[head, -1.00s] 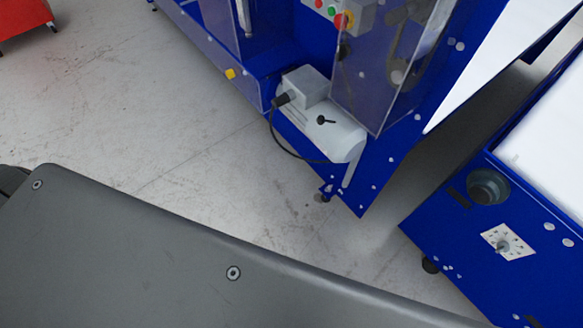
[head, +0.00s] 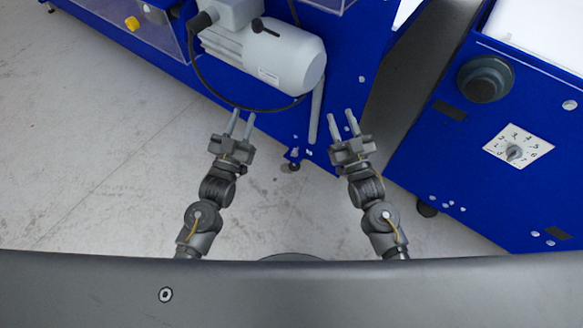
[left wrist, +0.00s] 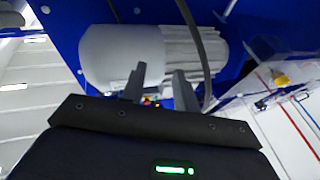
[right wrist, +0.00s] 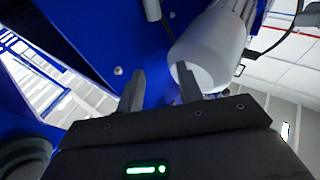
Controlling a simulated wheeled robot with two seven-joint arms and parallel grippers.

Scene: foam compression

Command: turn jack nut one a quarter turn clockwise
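I cannot pick out jack nut one for certain. A small dark levelling foot (head: 294,166) with metal parts shows at the lower corner of the blue machine frame (head: 341,70), between my two grippers. My left gripper (head: 242,118) is open and empty, to the left of that foot and below the grey motor; its parted fingers also show in the left wrist view (left wrist: 158,84). My right gripper (head: 342,116) is open and empty, to the right of the foot; its parted fingers also show in the right wrist view (right wrist: 160,82). Neither gripper visibly touches anything.
A grey motor (head: 262,55) with a black cable hangs low on the frame, just beyond my left gripper. A blue cabinet (head: 490,190) with a black knob (head: 485,79) and a white dial plate (head: 517,147) stands at right. Bare concrete floor (head: 90,165) lies at left.

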